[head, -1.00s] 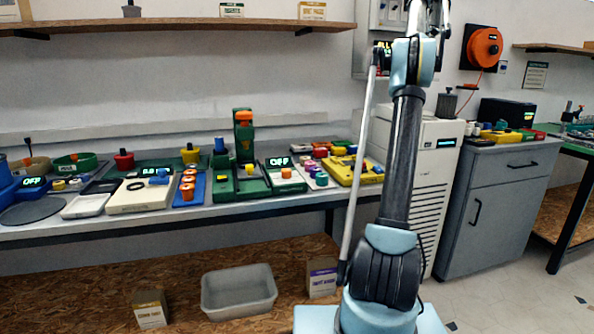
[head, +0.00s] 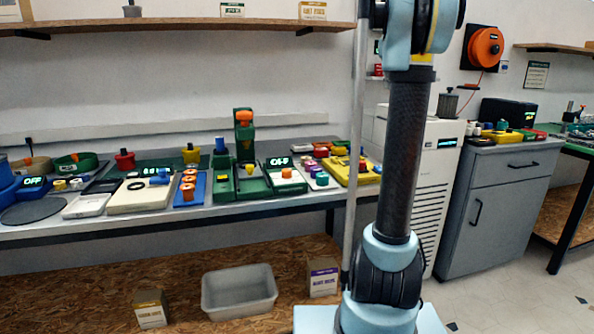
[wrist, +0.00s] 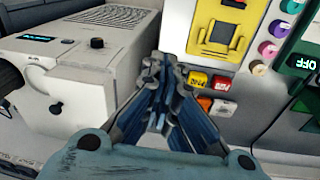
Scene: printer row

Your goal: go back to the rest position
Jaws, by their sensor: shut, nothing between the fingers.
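My gripper (wrist: 160,100) shows in the wrist view, with its fingers together and nothing between them. It points toward a light panel (wrist: 262,88) with a yellow frame, round coloured buttons and small red, yellow and orange blocks. In the wrist view it appears in front of these and beside a white cabinet (wrist: 85,75); I cannot tell how far away they are. In the head view my arm stands upright right of the bench, and its upper end leaves the top of the picture, so the gripper is out of sight there.
A bench (head: 240,205) with several coloured devices runs along the wall at left. A white cabinet (head: 435,180) stands behind my arm, and a grey cabinet (head: 505,205) is right of it. A grey bin (head: 240,300) sits on the lower shelf. Floor shows at the lower right.

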